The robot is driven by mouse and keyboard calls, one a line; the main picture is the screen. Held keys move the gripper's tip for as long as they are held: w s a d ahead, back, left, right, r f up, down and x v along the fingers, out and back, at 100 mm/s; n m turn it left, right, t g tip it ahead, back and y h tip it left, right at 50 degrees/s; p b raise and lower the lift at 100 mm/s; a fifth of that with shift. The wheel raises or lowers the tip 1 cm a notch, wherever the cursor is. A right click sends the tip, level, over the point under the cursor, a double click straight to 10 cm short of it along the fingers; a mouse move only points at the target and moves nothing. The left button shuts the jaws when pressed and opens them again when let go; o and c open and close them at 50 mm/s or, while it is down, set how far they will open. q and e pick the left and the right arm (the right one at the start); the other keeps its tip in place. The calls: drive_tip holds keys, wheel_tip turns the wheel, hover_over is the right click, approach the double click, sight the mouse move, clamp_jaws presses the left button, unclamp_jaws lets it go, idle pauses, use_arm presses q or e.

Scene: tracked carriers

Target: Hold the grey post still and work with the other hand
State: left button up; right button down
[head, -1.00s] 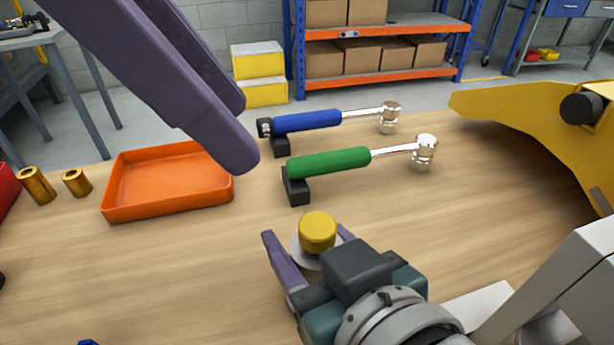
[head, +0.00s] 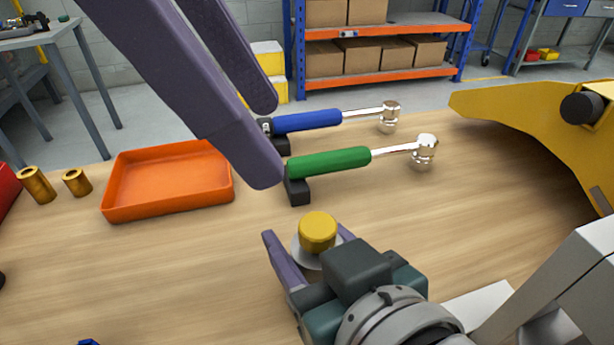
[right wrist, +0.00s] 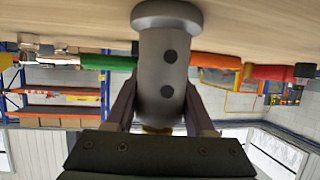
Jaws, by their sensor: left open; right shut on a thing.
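The grey post (right wrist: 165,75) stands upright in the right wrist view, with two dark holes in its side. In the head view its yellow cap (head: 317,230) and part of a pale flange show. My right gripper (head: 307,243) is shut around the post. My left gripper (head: 267,145) is open and empty, its purple fingers pointing down above the table. One fingertip overlaps the near end of the green-handled tool (head: 330,162) in the picture; I cannot tell if they touch. The blue-handled tool (head: 308,121) lies behind. Both have shiny metal heads and rest on black blocks.
An empty orange tray (head: 165,205) sits on the left of the wooden table. Two brass sleeves (head: 37,184) stand beside it. A large yellow part (head: 530,110) stands at the right edge. The table between the tray and the post is clear.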

sight(318, 225)
use_arm(q)
drive_tip(key=d+f+m+y, duration=0.1)
drive_tip(key=f+m, duration=0.2)
drive_tip(key=w+d+f+m+y, duration=0.1)
drive_tip(key=f+m+y, duration=0.1)
drive_tip(key=f+m, duration=0.1)
drive_tip(key=d+f+m+g+y, duration=0.1)
drive_tip(key=d+f+m, duration=0.1)
drive_tip(key=f+m, duration=0.2)
drive_tip(key=shift+w+y, duration=0.3)
drive_tip(key=shift+y, duration=0.1)
clamp_jaws()
drive_tip(key=m, duration=0.4)
drive_tip(key=shift+m, duration=0.3)
drive_tip(key=m, duration=0.5)
